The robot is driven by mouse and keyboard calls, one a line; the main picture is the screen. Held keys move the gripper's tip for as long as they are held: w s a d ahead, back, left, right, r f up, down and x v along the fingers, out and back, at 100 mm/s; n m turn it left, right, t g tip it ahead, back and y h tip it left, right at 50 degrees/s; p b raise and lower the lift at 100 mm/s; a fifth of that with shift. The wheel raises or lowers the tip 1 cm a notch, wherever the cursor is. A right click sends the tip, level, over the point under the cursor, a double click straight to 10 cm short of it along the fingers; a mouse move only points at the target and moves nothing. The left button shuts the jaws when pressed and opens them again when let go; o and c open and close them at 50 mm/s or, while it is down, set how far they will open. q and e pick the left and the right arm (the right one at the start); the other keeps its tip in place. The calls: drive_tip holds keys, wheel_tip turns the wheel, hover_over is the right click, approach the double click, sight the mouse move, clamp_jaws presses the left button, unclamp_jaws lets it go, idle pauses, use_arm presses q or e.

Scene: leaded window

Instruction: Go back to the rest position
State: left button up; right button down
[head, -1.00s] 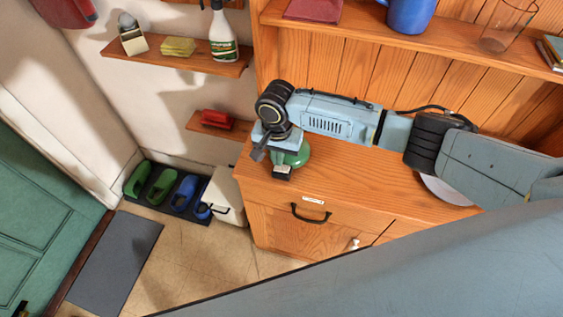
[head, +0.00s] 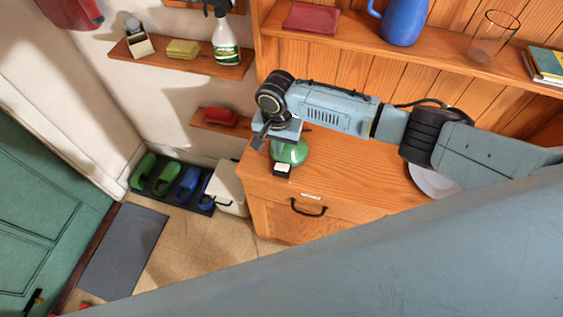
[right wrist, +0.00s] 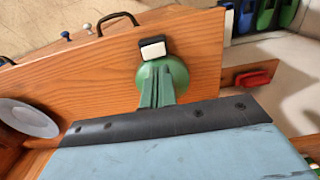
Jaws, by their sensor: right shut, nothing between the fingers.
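My right gripper (head: 260,142) is at the end of my blue-grey right arm, which comes in from the right in the head view. It is above the left end of the wooden cabinet top (head: 350,165), by a round green object (head: 288,152). In the right wrist view its fingers (right wrist: 158,90) are together with nothing between them, and the green object (right wrist: 175,72) shows behind them. A small black-and-white block (head: 282,170) is beside the green object. I cannot tell the height of the gripper above the top. My left gripper is not in view.
A white plate (head: 430,180) lies under my right forearm. Above are a shelf with a blue jug (head: 402,22) and a glass (head: 492,38). A wall shelf holds a spray bottle (head: 225,45). Shoes (head: 165,180) and a grey mat (head: 122,250) are on the floor by the green door (head: 40,220).

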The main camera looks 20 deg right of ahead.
drive_tip(key=shift+s+f, duration=0.1)
idle(0.3)
drive_tip(key=s+a+n+t+y, duration=0.1)
drive_tip(key=s+a+n+y, duration=0.2)
drive_tip(key=s+a+n, duration=0.65)
drive_tip(key=s+d+r+t+h, duration=0.1)
drive_tip(key=s+d+r, duration=0.2)
drive_tip(key=s+d, duration=0.55)
drive_tip(key=s+d+r+t+h, duration=0.2)
drive_tip(key=s+d+r, duration=0.1)
drive_tip(key=s+d, duration=0.55)
wheel_tip(320, 180, down, 32)
drive_tip(key=d+g+b, duration=0.1)
drive_tip(key=g+b, duration=0.1)
drive_tip(key=b, duration=0.6)
drive_tip(key=s+d+f+b, duration=0.1)
drive_tip(key=s+f+b, duration=0.2)
drive_tip(key=s+f, duration=0.5)
drive_tip(key=s+d+f+g+b, duration=0.1)
drive_tip(key=s+f+b, duration=0.3)
drive_tip(key=s+f, duration=0.4)
wheel_tip(320, 180, down, 8)
drive_tip(key=shift+s+d+r+b, duration=0.2)
drive_tip(key=shift+d+r+b, duration=0.1)
drive_tip(key=shift+d, duration=0.25)
